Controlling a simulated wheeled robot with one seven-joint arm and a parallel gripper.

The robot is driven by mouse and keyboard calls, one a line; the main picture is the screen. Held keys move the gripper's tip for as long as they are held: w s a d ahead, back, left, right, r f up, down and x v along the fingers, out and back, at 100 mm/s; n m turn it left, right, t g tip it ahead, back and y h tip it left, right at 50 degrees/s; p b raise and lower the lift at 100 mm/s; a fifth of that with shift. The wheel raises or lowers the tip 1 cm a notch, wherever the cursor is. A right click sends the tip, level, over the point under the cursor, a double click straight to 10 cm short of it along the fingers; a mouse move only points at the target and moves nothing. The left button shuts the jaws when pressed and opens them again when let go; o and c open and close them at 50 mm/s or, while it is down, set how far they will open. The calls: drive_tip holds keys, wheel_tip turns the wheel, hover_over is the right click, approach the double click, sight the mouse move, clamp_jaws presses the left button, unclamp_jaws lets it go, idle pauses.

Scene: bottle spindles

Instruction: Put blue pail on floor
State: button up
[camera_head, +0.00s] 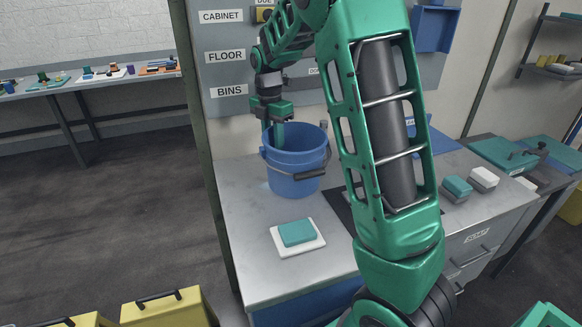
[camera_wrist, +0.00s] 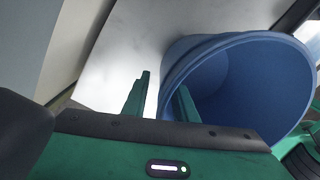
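The blue pail (camera_head: 293,172) stands upright on the grey metal counter, its dark handle grip (camera_head: 309,174) hanging at the front. My gripper (camera_head: 277,130) points down at the pail's back-left rim. In the wrist view, the fingers of my gripper (camera_wrist: 160,100) straddle the wall of the pail (camera_wrist: 240,85): one finger is outside over the counter, the other inside the mouth. A bright gap shows between the outer finger and the wall, so the gripper looks open. The fingertips' lower ends are partly hidden by the pail in the head view.
A teal sponge (camera_head: 296,232) on a white tray lies on the counter in front of the pail. More sponges (camera_head: 457,188) lie to the right. Yellow cases (camera_head: 165,308) stand at the lower left. Dark floor (camera_head: 110,210) is clear left of the counter.

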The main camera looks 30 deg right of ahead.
clamp_jaws()
